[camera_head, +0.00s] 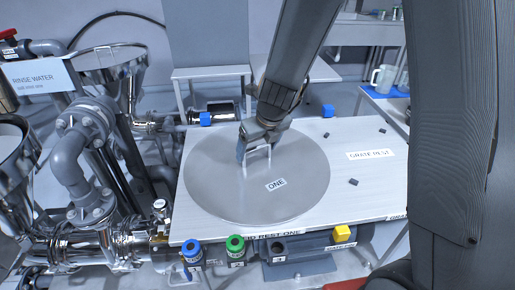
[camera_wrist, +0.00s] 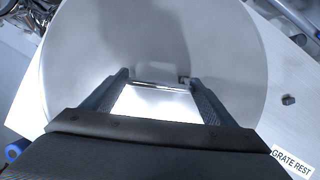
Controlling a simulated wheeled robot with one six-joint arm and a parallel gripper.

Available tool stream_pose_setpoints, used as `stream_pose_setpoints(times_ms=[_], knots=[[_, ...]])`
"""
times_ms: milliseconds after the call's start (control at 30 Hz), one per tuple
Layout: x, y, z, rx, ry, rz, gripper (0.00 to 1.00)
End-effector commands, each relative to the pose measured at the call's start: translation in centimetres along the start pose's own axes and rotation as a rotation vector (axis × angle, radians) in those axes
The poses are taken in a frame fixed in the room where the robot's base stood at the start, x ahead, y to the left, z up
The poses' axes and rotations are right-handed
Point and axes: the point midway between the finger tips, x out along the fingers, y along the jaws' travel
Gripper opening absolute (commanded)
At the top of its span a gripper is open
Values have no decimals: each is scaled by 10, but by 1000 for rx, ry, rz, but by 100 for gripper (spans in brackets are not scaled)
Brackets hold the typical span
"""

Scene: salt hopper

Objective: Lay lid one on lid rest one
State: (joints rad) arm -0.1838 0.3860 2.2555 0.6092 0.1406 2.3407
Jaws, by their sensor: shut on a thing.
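Lid one (camera_head: 225,190) is a large round grey metal disc marked ONE, with a raised bar handle near its middle. My gripper (camera_head: 254,148) is shut on that handle from above. In the wrist view my gripper's two fingers (camera_wrist: 159,80) are at the handle, with lid one (camera_wrist: 85,60) filling most of the picture behind them. Lid rest one (camera_head: 271,235) is the left part of a pale tabletop, named by a label on its front edge. The lid covers most of it and looks level. I cannot tell whether it touches the surface or hovers just above.
The grate rest (camera_head: 370,154), with small dark pegs, is bare at the right of the tabletop. Blue blocks (camera_head: 205,119) stand at the back edge. Steel pipes and funnels (camera_head: 110,70) crowd the left. Green and blue-capped valves (camera_head: 235,245) sit below the front edge.

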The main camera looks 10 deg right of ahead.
Motion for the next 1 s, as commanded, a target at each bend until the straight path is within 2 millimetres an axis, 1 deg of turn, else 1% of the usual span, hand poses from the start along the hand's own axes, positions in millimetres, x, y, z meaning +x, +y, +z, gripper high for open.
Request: stream_pose_setpoints(times_ms=[533,567,600,667,867,1000], knots=[[8,0,-2,-1,-3,-1,17],[8,0,-2,-1,-3,-1,83],[8,0,-2,-1,-3,-1,89],[8,0,-2,-1,-2,-1,100],[8,0,-4,-1,1,0,100],[1,0,-3,0,0,0,100]])
